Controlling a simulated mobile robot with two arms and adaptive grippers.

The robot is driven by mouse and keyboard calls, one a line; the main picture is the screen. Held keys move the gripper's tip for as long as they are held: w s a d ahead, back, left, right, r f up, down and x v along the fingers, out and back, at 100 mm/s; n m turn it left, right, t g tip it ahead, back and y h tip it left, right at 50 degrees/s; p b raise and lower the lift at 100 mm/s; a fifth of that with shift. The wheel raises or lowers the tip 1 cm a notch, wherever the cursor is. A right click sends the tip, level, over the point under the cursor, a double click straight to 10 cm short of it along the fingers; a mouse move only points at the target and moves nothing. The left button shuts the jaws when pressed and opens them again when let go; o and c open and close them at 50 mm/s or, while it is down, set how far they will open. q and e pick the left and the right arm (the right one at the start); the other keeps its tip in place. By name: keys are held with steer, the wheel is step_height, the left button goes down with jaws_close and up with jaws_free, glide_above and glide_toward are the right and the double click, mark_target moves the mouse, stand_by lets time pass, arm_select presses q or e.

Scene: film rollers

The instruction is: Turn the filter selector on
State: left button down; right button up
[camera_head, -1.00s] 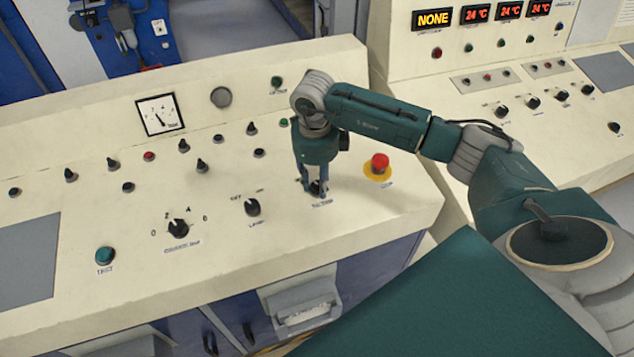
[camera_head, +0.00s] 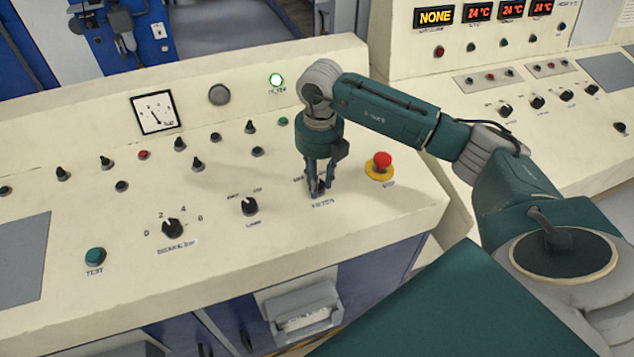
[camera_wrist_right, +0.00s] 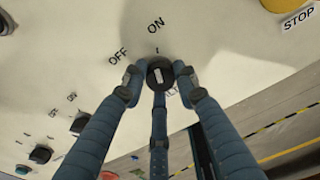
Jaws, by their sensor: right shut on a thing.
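The filter selector (camera_wrist_right: 160,73) is a black knob with a pale pointer mark, set in the cream console. In the right wrist view the words OFF and ON are printed above it, and its pointer points roughly toward ON. My right gripper (camera_wrist_right: 158,82) has its fingers closed around the knob. In the head view my right gripper (camera_head: 318,188) reaches down from above onto the selector (camera_head: 316,187), which its fingers mostly hide. A green lamp (camera_head: 276,80) on the console's upright back is brightly lit. My left gripper is not in view.
A red emergency stop button (camera_head: 381,161) on a yellow base stands just right of my right gripper. The lamp knob (camera_head: 250,206) is to its left, with a numbered knob (camera_head: 173,228) farther left. A second console (camera_head: 480,120) stands at right.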

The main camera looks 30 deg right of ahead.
mark_target(320, 185)
steer(key=shift+s+f+m, duration=0.15)
steer(key=shift+s+m, duration=0.05)
steer(key=shift+m, duration=0.7)
steer(key=o, duration=1.1)
steer(key=shift+s, duration=0.1)
steer(key=shift+o, duration=0.2)
steer(key=shift+r, duration=0.25)
steer(key=shift+r, duration=0.3)
step_height(320, 185, up, 11)
steer(key=shift+s, duration=0.2)
